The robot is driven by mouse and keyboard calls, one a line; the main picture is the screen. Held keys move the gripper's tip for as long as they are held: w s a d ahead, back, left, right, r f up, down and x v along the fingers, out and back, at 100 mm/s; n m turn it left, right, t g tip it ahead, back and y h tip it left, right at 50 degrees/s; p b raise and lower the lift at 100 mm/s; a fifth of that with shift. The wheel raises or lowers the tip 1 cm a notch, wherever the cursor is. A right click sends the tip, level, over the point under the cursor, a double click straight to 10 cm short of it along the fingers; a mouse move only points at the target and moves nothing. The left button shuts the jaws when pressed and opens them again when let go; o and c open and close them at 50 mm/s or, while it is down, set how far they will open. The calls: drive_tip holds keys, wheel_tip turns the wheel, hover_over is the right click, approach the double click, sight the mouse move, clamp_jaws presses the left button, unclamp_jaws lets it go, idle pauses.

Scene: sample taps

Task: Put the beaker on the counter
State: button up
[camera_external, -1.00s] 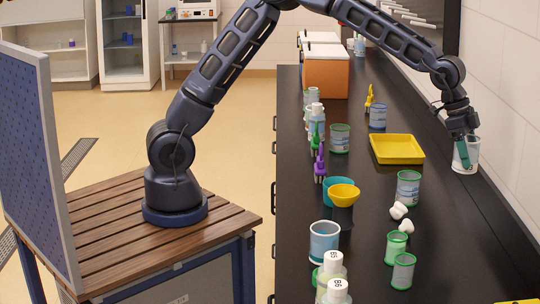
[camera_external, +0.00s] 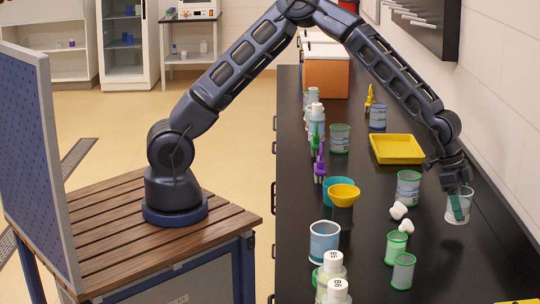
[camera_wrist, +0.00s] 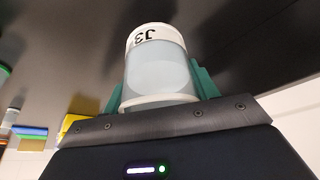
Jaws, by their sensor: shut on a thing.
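The beaker (camera_external: 459,209) is a clear cup with a white rim, at the right side of the black counter (camera_external: 440,262). My gripper (camera_external: 457,203) is shut on it, with its teal fingers on either side. In the wrist view the beaker (camera_wrist: 156,68) sits between the teal fingers of my gripper (camera_wrist: 156,85), and its white band bears the mark "J3". I cannot tell whether its base touches the counter.
A green-rimmed container (camera_external: 408,188) and white lumpy pieces (camera_external: 399,211) are left of the beaker. A yellow tray (camera_external: 397,149) lies farther back. Green cups (camera_external: 396,248) stand in front.

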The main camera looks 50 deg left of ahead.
drive_tip(key=shift+f, duration=1.8)
drive_tip(key=shift+f, duration=0.15)
drive_tip(key=o, duration=1.1)
drive_tip(key=v, duration=1.2)
